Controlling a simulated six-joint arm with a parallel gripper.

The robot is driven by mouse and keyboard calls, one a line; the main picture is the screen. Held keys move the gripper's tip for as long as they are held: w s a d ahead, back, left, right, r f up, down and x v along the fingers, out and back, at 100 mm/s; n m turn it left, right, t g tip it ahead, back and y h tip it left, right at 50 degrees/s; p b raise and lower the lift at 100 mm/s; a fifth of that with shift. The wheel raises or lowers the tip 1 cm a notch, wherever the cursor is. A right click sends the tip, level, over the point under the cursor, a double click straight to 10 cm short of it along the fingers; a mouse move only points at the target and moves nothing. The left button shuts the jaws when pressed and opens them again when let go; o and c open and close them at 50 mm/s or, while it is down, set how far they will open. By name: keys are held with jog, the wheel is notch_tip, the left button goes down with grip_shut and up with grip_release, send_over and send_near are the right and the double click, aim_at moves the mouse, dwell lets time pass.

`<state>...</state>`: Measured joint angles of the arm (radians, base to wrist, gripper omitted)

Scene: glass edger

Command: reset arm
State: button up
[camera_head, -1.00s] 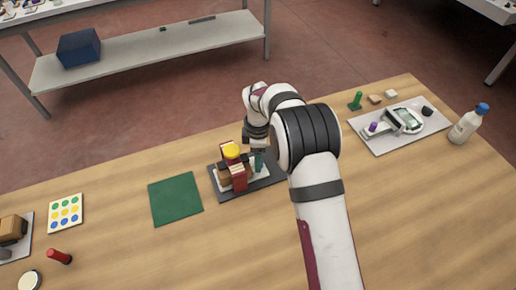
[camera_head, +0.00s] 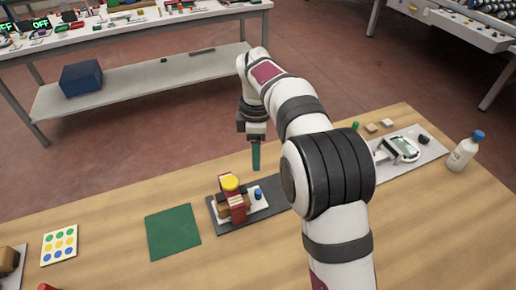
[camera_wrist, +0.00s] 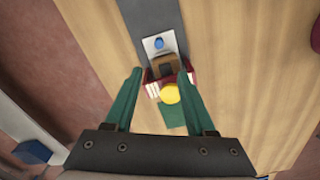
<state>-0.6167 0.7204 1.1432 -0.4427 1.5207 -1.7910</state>
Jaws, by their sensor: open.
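My gripper (camera_head: 256,157) hangs above the far edge of the wooden table, its green fingers pointing down. In the wrist view my gripper (camera_wrist: 157,85) has its two green fingers spread apart with nothing held between them. Below it, the glass edger (camera_head: 236,201), a red and brown block assembly with a yellow round top, sits on a dark grey mat (camera_head: 270,186). The edger also shows in the wrist view (camera_wrist: 165,68) beyond the fingertips. A small blue knob (camera_head: 258,193) stands on its white plate.
A green square mat (camera_head: 173,231) and a card with coloured dots (camera_head: 60,244) lie to the left. A white tray with a device (camera_head: 431,150) and a blue-capped bottle (camera_head: 463,152) stand at the right. A shelf with a blue box (camera_head: 82,78) stands behind.

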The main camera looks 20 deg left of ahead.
jog(key=s+d+r+m+y, duration=0.1)
jog(key=s+d+r+m, duration=0.3)
jog(key=s+d+m, duration=0.45)
jog(key=s+d+r+m, duration=0.4)
jog(key=s+d+m, duration=0.2)
jog(key=d+m, duration=0.45)
jog(key=s+d+f+m, duration=0.2)
jog(key=s+d+m, duration=0.1)
jog(key=s, duration=0.3)
jog(key=s+d+f+m, duration=0.3)
jog(key=s+m, duration=0.3)
jog(key=s, duration=0.1)
jog(key=shift+d+y, duration=0.2)
jog(key=shift+y, duration=0.2)
